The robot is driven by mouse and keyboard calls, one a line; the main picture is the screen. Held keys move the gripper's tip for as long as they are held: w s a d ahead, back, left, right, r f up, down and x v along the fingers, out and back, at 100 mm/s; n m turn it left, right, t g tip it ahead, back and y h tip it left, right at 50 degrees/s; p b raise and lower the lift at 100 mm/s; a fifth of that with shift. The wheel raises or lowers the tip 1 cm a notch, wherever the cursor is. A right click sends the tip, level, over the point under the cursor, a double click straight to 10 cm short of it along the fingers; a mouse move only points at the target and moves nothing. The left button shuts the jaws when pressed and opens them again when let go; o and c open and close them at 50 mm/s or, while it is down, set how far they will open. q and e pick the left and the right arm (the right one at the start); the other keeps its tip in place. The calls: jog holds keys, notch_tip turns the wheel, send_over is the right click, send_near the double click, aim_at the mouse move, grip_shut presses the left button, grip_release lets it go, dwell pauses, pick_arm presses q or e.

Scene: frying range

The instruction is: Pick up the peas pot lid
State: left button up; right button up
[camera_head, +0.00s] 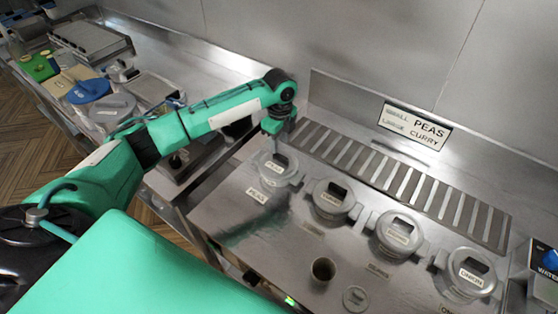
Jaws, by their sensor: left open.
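The peas pot lid (276,169) is a round grey metal lid with a white PEAS label, on the leftmost pot in the row set into the steel counter. My left gripper (281,151) reaches down over the back of this lid, pointing downward, with its fingers close to where the handle is. The gripper hides the handle, and I cannot tell if the fingers touch it. The left gripper is open. My right gripper is not in view.
Three more lidded pots stand to the right: a second pot (332,197), a third pot (398,234) and the onion pot (470,272). A metal cup (322,270) and a small round lid (355,298) are in front. A slotted grate (400,182) runs behind.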

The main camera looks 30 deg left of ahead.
aim_at(281, 156)
pick_arm(q)
jog(key=shift+w+f, duration=0.1)
jog(key=shift+f, duration=0.2)
jog(key=shift+d+f+p, duration=0.15)
jog(key=shift+f+p, duration=0.45)
jog(key=shift+p, duration=0.1)
notch_tip(281, 156, down, 3)
jog(key=shift+d+f+p, duration=0.1)
jog(key=shift+f+p, duration=0.05)
jog(key=shift+p, duration=0.6)
jog(key=shift+f, duration=0.35)
grip_shut()
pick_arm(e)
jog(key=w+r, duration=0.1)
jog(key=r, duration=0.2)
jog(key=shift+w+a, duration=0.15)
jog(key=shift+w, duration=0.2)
